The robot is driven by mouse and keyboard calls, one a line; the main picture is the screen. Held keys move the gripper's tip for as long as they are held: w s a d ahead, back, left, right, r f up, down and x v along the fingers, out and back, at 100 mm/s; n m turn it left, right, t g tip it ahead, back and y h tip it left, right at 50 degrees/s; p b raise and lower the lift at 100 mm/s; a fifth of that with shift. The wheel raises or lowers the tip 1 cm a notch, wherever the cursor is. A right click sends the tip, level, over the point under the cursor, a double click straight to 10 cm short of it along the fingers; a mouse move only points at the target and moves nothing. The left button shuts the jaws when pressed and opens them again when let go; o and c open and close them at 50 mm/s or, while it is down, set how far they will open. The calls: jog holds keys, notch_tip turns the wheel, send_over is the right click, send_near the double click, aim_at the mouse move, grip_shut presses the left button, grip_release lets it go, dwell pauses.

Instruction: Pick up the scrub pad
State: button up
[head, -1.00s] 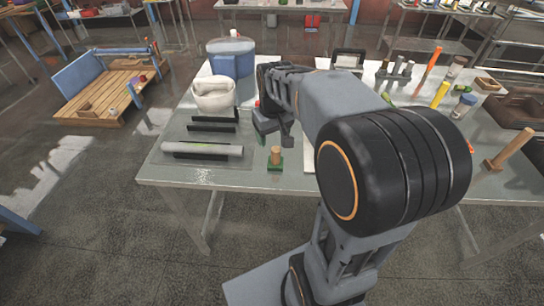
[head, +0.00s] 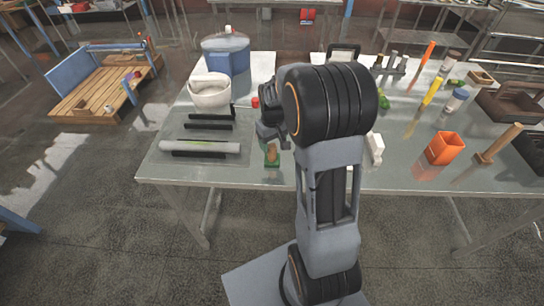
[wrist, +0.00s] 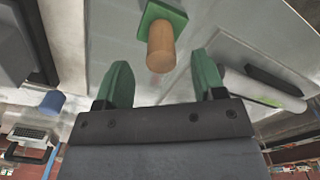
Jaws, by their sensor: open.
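The scrub pad (head: 272,162) looks like a green square pad with an upright wooden handle, near the front edge of the table. It also shows in the wrist view (wrist: 160,40), with the handle's end pointing into the space between the two green fingertips. My gripper (wrist: 161,70) is open and empty there. In the head view my gripper (head: 270,137) is just behind the pad, partly hidden by my arm. I cannot tell whether a finger touches the handle.
To the right are a white bottle (head: 375,147) and an orange cup (head: 445,148).

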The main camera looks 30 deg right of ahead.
aim_at(272, 146)
jog(key=shift+w+f+p, duration=0.15)
jog(key=shift+f+p, duration=0.5)
jog(key=shift+f, duration=1.85)
jog(key=shift+c, duration=0.4)
jog(key=c, duration=0.9)
